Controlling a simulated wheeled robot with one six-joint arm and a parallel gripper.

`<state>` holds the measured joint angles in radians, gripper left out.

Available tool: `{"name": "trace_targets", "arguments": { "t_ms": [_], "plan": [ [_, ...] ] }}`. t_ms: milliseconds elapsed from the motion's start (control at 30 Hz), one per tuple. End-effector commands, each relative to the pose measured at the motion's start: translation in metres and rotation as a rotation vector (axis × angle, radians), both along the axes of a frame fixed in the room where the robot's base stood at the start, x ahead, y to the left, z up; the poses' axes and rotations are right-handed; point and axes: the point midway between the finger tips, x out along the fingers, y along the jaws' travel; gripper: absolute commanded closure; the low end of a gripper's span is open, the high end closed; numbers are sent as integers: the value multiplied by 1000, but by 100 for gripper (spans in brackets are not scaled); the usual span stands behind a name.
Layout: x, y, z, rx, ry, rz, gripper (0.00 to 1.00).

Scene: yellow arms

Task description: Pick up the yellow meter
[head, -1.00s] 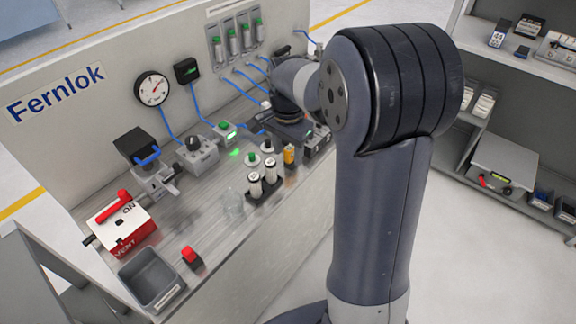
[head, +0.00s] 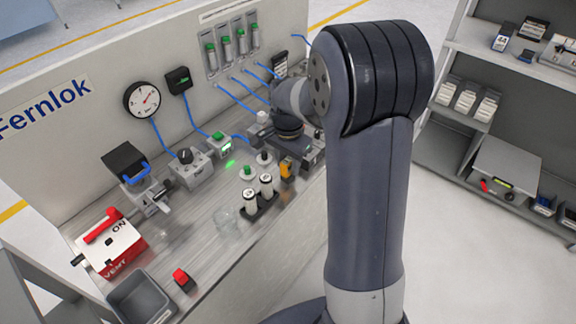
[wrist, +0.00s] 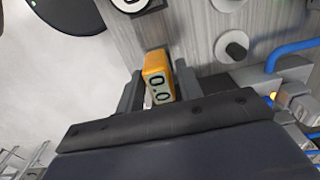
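The yellow meter (head: 287,170) stands on the workbench (head: 200,232), near the vials in a black rack (head: 258,200). In the wrist view the meter (wrist: 157,78) shows its display with digits and lies between the two grey fingers of my gripper (wrist: 160,84). The fingers stand either side of it, with a narrow gap visible at the left finger. Contact at the right finger is hard to judge. In the head view my arm covers part of the area behind the meter.
Two round-based pieces, one with a green top (head: 247,172) and one with a black top (head: 264,158), stand close to the meter. Blue hoses run behind.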

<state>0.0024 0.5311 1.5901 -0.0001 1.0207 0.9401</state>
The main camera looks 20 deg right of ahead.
Motion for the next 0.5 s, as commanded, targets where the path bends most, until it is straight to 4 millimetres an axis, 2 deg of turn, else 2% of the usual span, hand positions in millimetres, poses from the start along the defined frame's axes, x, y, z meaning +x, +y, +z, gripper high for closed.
{"name": "trace_targets", "arguments": {
  "t_ms": [67,400,500],
  "plan": [
    [0,0,0,0,0,0,72],
    [0,0,0,0,0,0,100],
    [0,0,0,1,-1,0,100]
  ]
}}
